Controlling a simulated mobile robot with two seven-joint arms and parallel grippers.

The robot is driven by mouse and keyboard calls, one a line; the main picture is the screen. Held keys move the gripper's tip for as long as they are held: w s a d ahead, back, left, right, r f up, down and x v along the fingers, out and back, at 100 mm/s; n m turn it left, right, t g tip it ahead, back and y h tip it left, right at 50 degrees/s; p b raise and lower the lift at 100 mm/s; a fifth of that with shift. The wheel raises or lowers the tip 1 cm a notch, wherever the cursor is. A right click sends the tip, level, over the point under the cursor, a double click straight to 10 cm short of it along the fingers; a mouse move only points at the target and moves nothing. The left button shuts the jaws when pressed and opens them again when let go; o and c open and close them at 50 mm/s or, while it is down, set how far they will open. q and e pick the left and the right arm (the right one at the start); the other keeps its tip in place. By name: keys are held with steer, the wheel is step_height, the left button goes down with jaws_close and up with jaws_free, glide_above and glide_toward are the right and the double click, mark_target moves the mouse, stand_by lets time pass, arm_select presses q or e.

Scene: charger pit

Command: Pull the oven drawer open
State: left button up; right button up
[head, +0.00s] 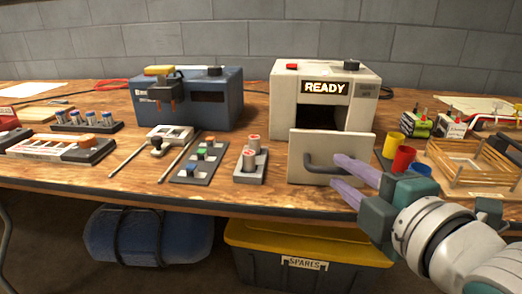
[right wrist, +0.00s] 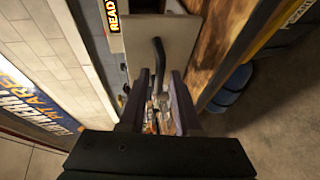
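The oven (head: 283,98) is a cream box with a lit READY sign (head: 325,88). Its drawer front (head: 349,144) is a cream panel standing out ahead of the oven body, with a dark opening showing above it. A dark bar handle (head: 320,167) is on the panel; it also shows in the right wrist view (right wrist: 158,56). My right gripper (head: 334,169) is open, its purple fingers pointing at the handle from the right. In the right wrist view the handle lines up with the gap between the fingertips (right wrist: 161,73); contact cannot be told. My left gripper is not in view.
Red (head: 403,159) and yellow (head: 393,144) cups and a wooden crate (head: 433,165) stand right of the drawer. A grey holder with cylinders (head: 250,163) is close on its left. A blue machine (head: 225,97) stands further left. A SPARES bin (head: 257,264) is under the table.

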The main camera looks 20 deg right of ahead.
steer(key=shift+o, duration=0.8)
steer(key=p+v, duration=0.2)
steer(key=v, duration=0.8)
steer(key=s+a+r+m+g+y+p, duration=0.1)
steer(key=s+a+r+m+g+p, duration=0.2)
steer(key=r+p, duration=0.7)
steer(key=s+a+r+m+g+y+p, duration=0.1)
steer(key=s+r+m+g+p, duration=0.35)
steer(key=p, duration=0.75)
steer(key=s+a+r+m+g+y+p, duration=0.15)
steer(key=r+m+g+p, duration=0.35)
steer(key=r+p, duration=0.65)
step_height(320, 180, up, 34)
steer(key=p, duration=3.3)
steer(key=shift+s+m+t+h, duration=0.25)
steer(key=shift+m+t+h, duration=0.1)
steer(key=shift+m+h, duration=0.1)
